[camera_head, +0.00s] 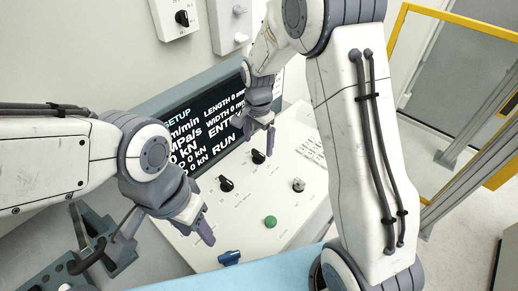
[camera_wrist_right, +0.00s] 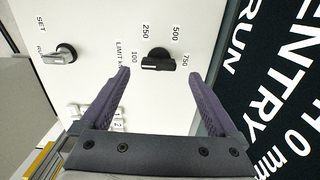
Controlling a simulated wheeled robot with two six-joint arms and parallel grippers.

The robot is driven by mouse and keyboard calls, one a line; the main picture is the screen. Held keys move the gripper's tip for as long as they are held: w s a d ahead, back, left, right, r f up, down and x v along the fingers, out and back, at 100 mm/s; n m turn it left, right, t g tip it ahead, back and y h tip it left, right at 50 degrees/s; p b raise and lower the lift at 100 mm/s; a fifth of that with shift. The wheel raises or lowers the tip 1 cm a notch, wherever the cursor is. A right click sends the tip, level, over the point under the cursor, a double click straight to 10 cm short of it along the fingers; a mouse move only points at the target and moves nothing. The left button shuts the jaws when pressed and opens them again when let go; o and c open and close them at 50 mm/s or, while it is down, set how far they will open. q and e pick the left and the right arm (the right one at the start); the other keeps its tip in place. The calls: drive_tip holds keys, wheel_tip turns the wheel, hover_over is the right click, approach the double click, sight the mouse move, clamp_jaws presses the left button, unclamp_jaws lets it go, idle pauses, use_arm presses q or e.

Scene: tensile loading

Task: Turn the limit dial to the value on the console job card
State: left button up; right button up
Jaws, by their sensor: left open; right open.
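The limit dial (camera_wrist_right: 158,60) is a black knob on the white console panel. In the right wrist view it lies beyond and between my right gripper's (camera_wrist_right: 160,88) open fingers, apart from them. Labels 100, 250, 500 and 750 surround it; I cannot tell which value it points to. In the head view the dial (camera_head: 258,157) is just below my right gripper (camera_head: 259,133). My left gripper (camera_head: 197,232) is open and empty over the console's lower left part. I cannot make out a job card.
The console (camera_head: 245,205) also carries another black knob (camera_head: 226,184), a SET/RUN switch (camera_head: 298,185), a green button (camera_head: 270,222), a blue handle (camera_head: 229,257) and a keypad (camera_head: 310,150). A black screen (camera_head: 205,135) stands behind. A yellow-framed guard (camera_head: 450,22) is at right.

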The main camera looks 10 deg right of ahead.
sight(258, 152)
wheel_tip(258, 152, up, 7)
drive_tip(key=shift+b, duration=0.45)
